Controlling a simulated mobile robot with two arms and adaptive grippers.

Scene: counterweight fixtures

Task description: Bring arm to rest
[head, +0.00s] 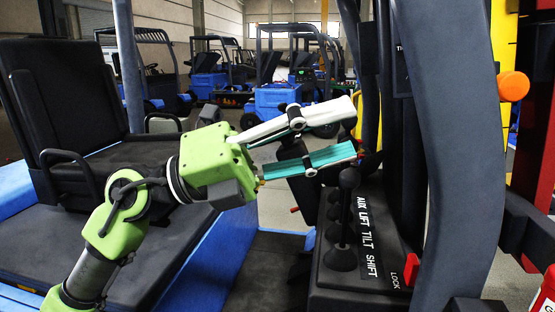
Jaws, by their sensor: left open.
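My left arm comes in from the left, and its green left gripper (352,130) is open, with a white upper finger and a teal lower finger spread apart. The fingertips point right, above a row of black levers on a console. The front lever (348,180) stands upright with a round dark knob, just below the teal finger in the picture. I cannot tell whether they touch. The other levers are partly hidden behind it and the gripper; their boots show in a row. Nothing clearly shows held between the fingers. My right gripper is out of view.
The console (375,240) carries the labels AUX, LIFT, TILT, SHIFT and LOCK, with a red switch (411,270). A thick dark post (460,150) stands at the right, with an orange knob (513,86) beyond. A black seat (75,100) is at left; blue vehicles (280,98) stand behind.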

